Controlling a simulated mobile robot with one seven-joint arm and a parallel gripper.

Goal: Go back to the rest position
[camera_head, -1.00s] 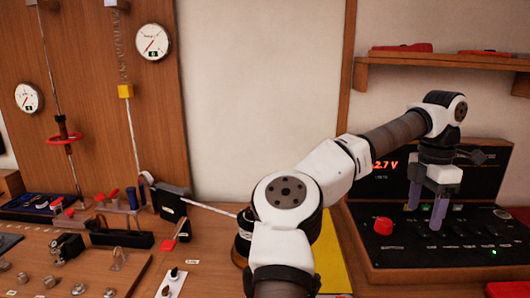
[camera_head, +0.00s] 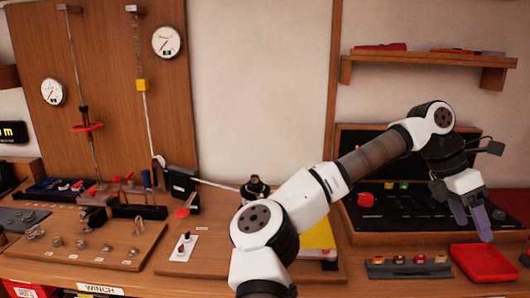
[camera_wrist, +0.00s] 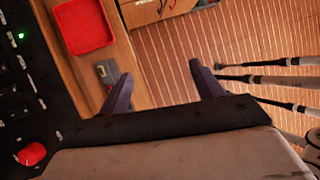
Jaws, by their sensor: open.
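My gripper (camera_head: 472,222) is at the right in the head view, in front of the black panel and beside the red tray. Its two purple fingers are apart, with nothing between them. In the wrist view my gripper (camera_wrist: 160,88) is open over the bench's front edge and the slatted floor. The rest position itself is not marked in any view.
The black panel (camera_head: 385,215) with a red knob (camera_wrist: 32,153) stands on the bench. The red tray (camera_head: 482,263) also shows in the wrist view (camera_wrist: 82,25). Several rods (camera_wrist: 275,80) stand at the right there. A shelf (camera_head: 430,60) hangs above the panel.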

